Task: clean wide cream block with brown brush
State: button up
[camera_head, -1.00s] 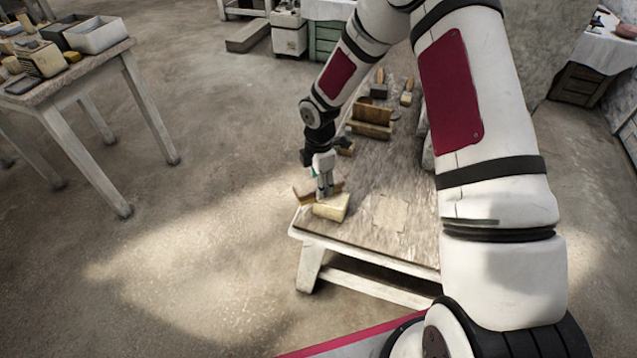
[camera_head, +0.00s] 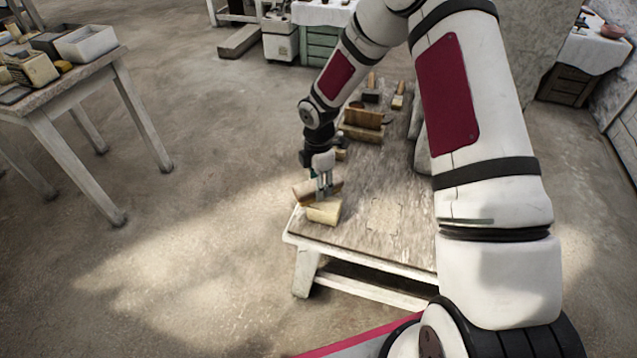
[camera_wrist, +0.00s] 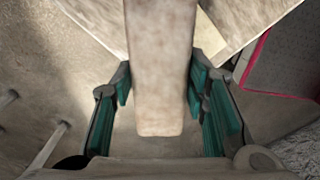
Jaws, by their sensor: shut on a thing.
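The wide cream block (camera_head: 324,212) lies at the near left corner of the low wooden table. My gripper (camera_head: 324,184) is shut on the brown brush (camera_head: 305,193), just behind and above the block. The brush's pale brown body (camera_wrist: 160,80) runs between my teal finger pads in the wrist view. I cannot tell whether its bristles touch the block. In the wrist view the brush body hides much of what lies beneath it.
The low table (camera_head: 375,235) has bare room right of the block. A wooden holder (camera_head: 362,125) and several brushes or tools stand at its far end. A grey lump lies at its right edge, partly behind my arm. Another table (camera_head: 60,98) with boxes stands at left.

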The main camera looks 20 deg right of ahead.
jog(key=shift+f+b, duration=0.35)
jog(key=shift+f, duration=0.25)
jog(key=shift+d, duration=0.15)
jog(key=shift+w+d+r, duration=0.1)
jog(key=shift+d, duration=0.35)
jog(key=shift+w+d, duration=0.1)
jog(key=shift+d, duration=0.4)
jog(key=shift+a, duration=0.15)
jog(key=shift+s+a, duration=0.2)
jog(key=shift+a, duration=0.85)
jog(key=shift+s+a, duration=0.15)
jog(key=shift+a, duration=0.85)
jog(key=shift+d, duration=0.15)
jog(key=shift+w+d, duration=0.2)
jog(key=shift+d, duration=0.85)
jog(key=shift+w+d, duration=0.15)
jog(key=shift+d, duration=0.85)
